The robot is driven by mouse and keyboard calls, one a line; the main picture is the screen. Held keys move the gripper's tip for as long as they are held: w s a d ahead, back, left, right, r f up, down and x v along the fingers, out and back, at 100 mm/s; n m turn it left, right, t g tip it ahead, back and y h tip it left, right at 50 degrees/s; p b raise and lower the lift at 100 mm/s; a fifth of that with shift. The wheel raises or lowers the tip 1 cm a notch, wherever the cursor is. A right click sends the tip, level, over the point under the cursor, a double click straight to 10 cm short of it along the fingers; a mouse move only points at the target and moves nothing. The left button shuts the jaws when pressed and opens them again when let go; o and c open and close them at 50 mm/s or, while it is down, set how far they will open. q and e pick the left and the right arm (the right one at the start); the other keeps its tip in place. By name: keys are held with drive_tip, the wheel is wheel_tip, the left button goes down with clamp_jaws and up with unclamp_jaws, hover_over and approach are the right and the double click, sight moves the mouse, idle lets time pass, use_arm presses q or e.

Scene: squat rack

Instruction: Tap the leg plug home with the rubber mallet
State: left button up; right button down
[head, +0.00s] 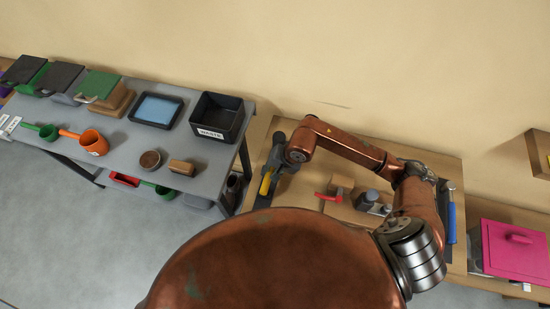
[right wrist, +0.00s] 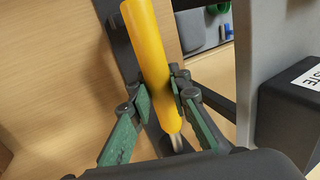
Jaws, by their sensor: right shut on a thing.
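My right gripper (head: 271,168) is over the left end of the wooden bench. Its green-padded fingers (right wrist: 158,100) are shut on a yellow handle (right wrist: 150,60), which runs lengthwise between them. A short metal shank shows at the handle's near end in the right wrist view. The yellow handle also shows in the head view (head: 266,184), beside a dark strip (head: 262,201) on the bench. The tool's head is hidden, so I cannot tell whether it is the mallet. I cannot make out the leg plug. My left gripper is out of view.
On the wooden bench (head: 300,205) are a red-handled item (head: 330,197), a wooden block (head: 341,183), grey parts (head: 370,203) and a blue handle (head: 451,222). A grey table (head: 120,150) at left holds a black waste bin (head: 217,117). A pink box (head: 515,248) stands at right.

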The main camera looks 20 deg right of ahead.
drive_tip(key=shift+r+p, duration=0.85)
drive_tip(key=shift+r, duration=1.8)
drive_tip(key=s+a+r+p, duration=0.4)
drive_tip(key=s+r+p, duration=0.2)
drive_tip(key=s+r, duration=0.6)
drive_tip(key=shift+s, duration=1.2)
drive_tip(key=shift+w+f, duration=0.1)
